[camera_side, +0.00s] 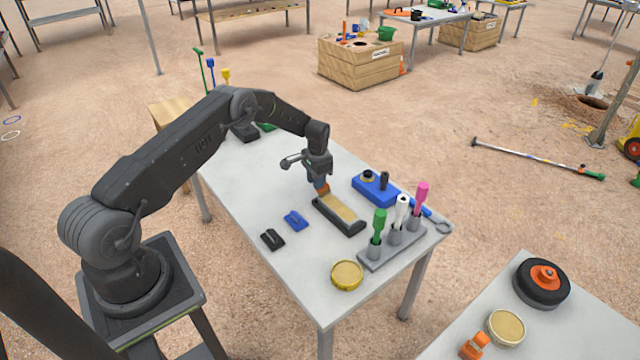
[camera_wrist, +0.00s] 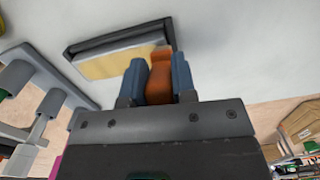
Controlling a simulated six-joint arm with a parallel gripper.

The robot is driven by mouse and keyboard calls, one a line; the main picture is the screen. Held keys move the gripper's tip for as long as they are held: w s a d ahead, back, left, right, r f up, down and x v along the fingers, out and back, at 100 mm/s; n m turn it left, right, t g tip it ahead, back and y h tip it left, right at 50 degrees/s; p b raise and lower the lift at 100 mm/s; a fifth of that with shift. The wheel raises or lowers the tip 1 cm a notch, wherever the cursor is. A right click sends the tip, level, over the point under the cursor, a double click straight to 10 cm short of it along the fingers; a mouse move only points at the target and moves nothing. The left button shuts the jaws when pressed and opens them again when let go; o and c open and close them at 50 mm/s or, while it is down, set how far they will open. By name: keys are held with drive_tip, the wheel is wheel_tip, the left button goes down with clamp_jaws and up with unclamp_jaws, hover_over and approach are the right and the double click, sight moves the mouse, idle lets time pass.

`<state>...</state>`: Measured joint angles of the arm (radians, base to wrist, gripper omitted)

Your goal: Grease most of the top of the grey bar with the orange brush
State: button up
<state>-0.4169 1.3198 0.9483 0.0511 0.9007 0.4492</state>
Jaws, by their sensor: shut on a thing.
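The grey bar (camera_side: 351,227) lies on the table. Much of its top, from the near end up toward the brush, is tan-yellow, which looks like grease; the wrist view also shows this coloured top (camera_wrist: 112,62) with a dark strip along one end. My gripper (camera_side: 319,181) is above the far end of the bar. It is shut on the orange brush (camera_wrist: 160,78), which sits between the two blue-grey fingers (camera_wrist: 160,82). The brush tip is at the far end of the bar's top; I cannot tell whether it touches. A tin of yellow grease (camera_side: 347,274) stands near the table's front edge.
A grey rack (camera_side: 375,262) holds green, white and pink tools right of the bar. A blue block (camera_side: 366,190) with dark knobs stands behind it. Small black (camera_side: 272,239) and blue (camera_side: 295,221) pieces lie to the left.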

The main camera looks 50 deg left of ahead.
drive_tip(key=shift+d+r, duration=0.1)
drive_tip(key=shift+r, duration=3.8)
